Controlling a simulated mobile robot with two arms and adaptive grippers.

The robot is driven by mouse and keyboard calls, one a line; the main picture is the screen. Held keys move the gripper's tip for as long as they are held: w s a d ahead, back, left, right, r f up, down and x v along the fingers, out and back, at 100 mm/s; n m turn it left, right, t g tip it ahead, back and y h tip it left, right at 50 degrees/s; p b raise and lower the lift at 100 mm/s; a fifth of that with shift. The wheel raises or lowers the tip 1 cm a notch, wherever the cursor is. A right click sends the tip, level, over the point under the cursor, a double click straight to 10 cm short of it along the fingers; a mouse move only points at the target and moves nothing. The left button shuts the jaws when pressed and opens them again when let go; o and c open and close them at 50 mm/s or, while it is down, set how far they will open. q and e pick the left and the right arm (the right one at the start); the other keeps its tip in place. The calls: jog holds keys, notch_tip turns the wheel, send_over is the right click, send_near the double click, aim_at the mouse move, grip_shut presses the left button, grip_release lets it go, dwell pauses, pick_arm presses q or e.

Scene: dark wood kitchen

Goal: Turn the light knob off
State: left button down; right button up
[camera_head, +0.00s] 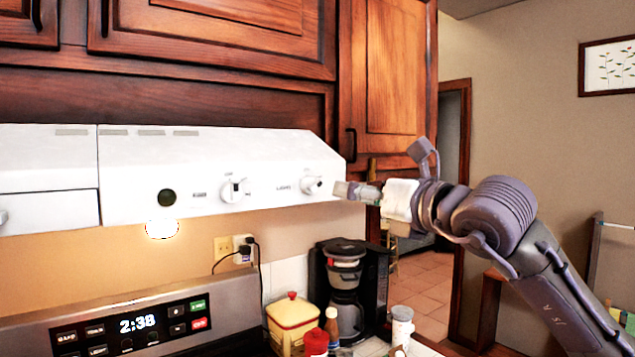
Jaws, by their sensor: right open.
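The light knob (312,185) is a white round knob at the right end of the white range hood's (215,178) front panel, beside small lettering that seems to read "LIGHTS". My right gripper (352,190) comes in from the right, with its fingertips just to the right of the knob. A small gap shows between them in the picture; depth is hard to judge. The gripper is open and holds nothing visible. A bright glowing spot (162,229) shows under the hood. My left gripper is not in view.
A second knob (233,189) sits further left on the hood. Wood cabinets (210,40) hang above. Below stand a stove panel (130,325), a yellow canister (292,318), bottles and a black coffee maker (377,285). A doorway opens behind my right arm.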

aim_at(316, 187)
jog(key=p+x, duration=0.5)
jog(key=x, duration=0.5)
jog(key=shift+a+r+p, duration=0.1)
jog(key=shift+r+p, duration=0.1)
jog(key=shift+p, duration=0.1)
jog(key=shift+w+a+f, duration=0.2)
jog(key=shift+w+a, duration=0.25)
jog(key=shift+w, duration=0.15)
jog(key=shift+c, duration=0.3)
jog(key=c, duration=1.1)
grip_shut()
